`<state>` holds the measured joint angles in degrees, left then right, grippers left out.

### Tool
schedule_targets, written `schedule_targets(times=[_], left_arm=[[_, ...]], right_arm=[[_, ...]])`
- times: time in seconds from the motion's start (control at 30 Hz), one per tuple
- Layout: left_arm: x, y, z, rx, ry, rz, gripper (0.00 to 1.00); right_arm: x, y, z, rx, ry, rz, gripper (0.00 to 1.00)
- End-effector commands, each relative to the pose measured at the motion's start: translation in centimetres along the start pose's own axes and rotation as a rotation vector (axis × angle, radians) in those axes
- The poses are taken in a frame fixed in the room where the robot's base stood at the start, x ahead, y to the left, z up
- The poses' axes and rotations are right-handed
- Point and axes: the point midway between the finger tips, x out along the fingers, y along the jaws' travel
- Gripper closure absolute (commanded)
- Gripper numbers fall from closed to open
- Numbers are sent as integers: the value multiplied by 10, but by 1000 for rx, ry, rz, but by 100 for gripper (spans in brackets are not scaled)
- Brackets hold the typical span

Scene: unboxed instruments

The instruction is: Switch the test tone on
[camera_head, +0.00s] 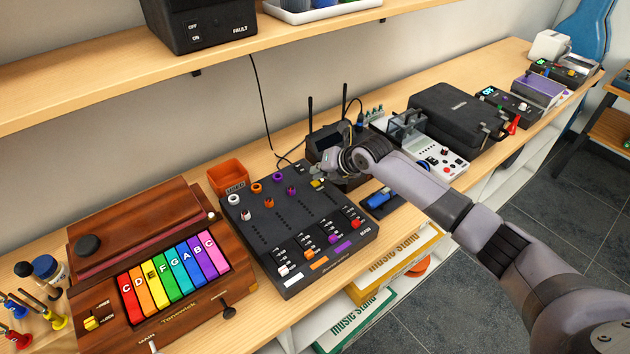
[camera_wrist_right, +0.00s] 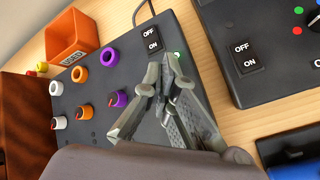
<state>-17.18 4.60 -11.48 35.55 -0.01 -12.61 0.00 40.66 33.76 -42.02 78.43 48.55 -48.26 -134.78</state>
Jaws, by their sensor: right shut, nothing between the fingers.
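The black mixer (camera_head: 296,222) lies on the bench in the middle of the head view, with coloured knobs and sliders. In the right wrist view its top right corner carries a black OFF/ON rocker switch (camera_wrist_right: 150,38) and a small lit green light (camera_wrist_right: 177,54). No label naming a test tone is readable. My right gripper (camera_wrist_right: 161,66) is shut and empty, its fingertips just below the rocker and beside the light; whether they touch the panel I cannot tell. In the head view the right gripper (camera_head: 319,178) is over the mixer's far right corner. My left gripper is not in view.
A second black device with another OFF/ON rocker (camera_wrist_right: 242,56) stands close to the mixer's right. An orange bin (camera_head: 227,176) is behind the mixer, and a wooden instrument with rainbow keys (camera_head: 173,272) is at left. A shelf (camera_head: 100,75) overhangs the bench.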

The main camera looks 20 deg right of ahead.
Motion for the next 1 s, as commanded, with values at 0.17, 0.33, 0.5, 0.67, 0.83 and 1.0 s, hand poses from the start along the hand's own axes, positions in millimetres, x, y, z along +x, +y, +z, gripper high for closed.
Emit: schedule_targets(times=[0.17,0.33,0.5,0.67,0.83,1.0], left_arm=[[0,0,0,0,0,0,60],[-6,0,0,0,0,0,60],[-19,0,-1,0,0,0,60],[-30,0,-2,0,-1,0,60],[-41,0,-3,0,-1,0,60],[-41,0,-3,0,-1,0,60]], right_arm=[[0,0,0,0,0,0,100],[-6,5,5,-1,-1,0,100],[-19,14,14,-2,-1,0,100],[-30,22,22,0,0,1,100],[-41,30,30,-1,0,1,100],[-42,31,30,-1,1,0,100]])
